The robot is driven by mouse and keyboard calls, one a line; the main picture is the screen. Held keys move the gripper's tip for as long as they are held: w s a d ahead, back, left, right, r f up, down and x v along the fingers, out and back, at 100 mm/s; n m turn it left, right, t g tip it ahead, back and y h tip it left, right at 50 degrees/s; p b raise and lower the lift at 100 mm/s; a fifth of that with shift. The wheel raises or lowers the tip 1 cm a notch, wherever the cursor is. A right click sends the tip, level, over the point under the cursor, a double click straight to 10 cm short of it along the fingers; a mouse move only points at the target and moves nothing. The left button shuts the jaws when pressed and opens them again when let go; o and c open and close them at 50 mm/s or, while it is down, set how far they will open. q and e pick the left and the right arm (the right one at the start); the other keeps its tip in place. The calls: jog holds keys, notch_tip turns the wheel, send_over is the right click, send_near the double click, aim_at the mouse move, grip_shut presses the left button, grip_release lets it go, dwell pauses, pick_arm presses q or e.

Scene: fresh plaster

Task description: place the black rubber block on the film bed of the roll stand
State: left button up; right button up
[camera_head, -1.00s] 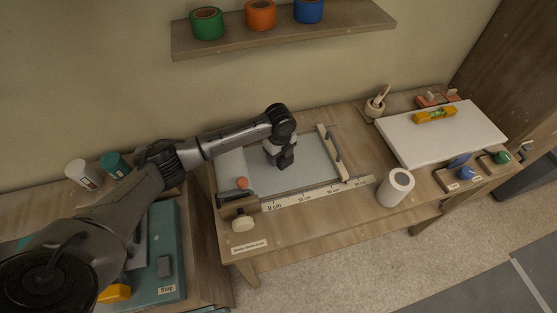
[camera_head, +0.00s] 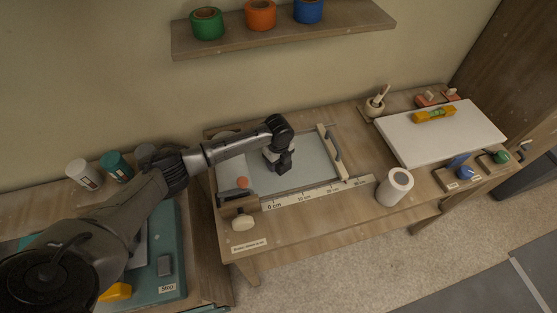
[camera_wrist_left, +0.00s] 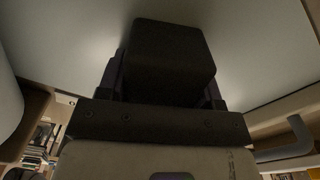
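My left gripper (camera_head: 281,166) points down over the pale film bed (camera_head: 313,172) of the roll stand on the wooden table. In the left wrist view the black rubber block (camera_wrist_left: 168,62) sits between the fingers of the gripper (camera_wrist_left: 165,85), which is shut on it. The block is close over a pale surface; I cannot tell whether it touches. In the head view the dark block blends with the gripper. The stand has a ruler strip (camera_head: 318,192) in front and a handled bar (camera_head: 331,153) at the right. My right gripper is not in view.
A white roll (camera_head: 395,187) stands right of the ruler. A white board (camera_head: 440,137) bears a yellow level (camera_head: 435,115). An orange knob (camera_head: 242,183) is at the bed's left front. Tape rolls sit on the shelf (camera_head: 285,33) above.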

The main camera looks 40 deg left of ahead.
pick_arm(q)
jog(key=o, duration=0.4)
jog(key=shift+o, duration=0.2)
jog(key=shift+r, duration=0.15)
notch_tip(320, 180, up, 12)
jog(key=shift+r, duration=0.1)
dwell(0.5)
